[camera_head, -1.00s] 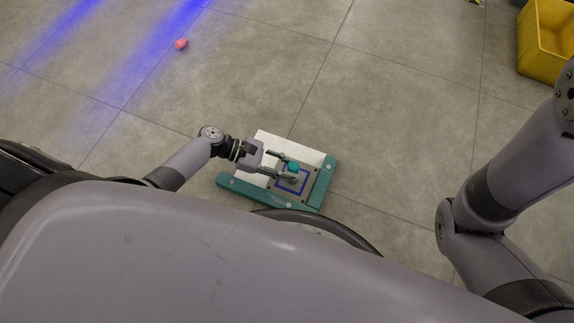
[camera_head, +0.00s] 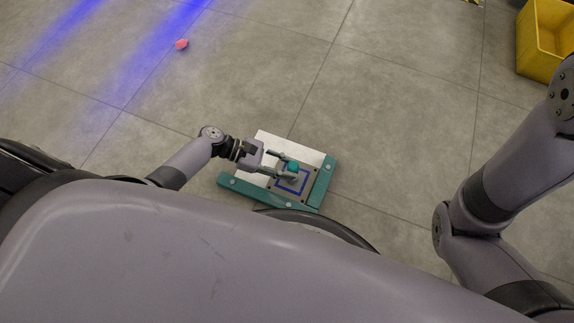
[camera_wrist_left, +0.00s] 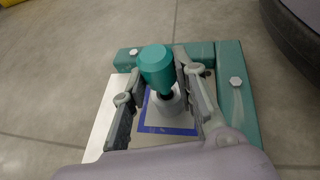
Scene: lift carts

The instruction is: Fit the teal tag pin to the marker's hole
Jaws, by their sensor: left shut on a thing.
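The teal tag pin (camera_head: 293,167) has a wide teal head, seen closer in the left wrist view (camera_wrist_left: 157,67). My left gripper (camera_head: 287,169) is shut on it, one finger on each side. The pin stands roughly upright over a pale grey round marker (camera_wrist_left: 166,101), which sits inside a blue square outline (camera_wrist_left: 183,131) on a plate. The pin's dark lower part meets the marker's top. The hole is hidden under the head, so I cannot tell how deep the pin sits. My right arm shows at the right, its gripper out of view.
The plate lies on a low white cart with teal edge bars (camera_head: 324,184), close to my base. A small pink object (camera_head: 181,44) lies on the floor at upper left. A yellow crate (camera_head: 545,45) stands at upper right. Open grey floor lies between.

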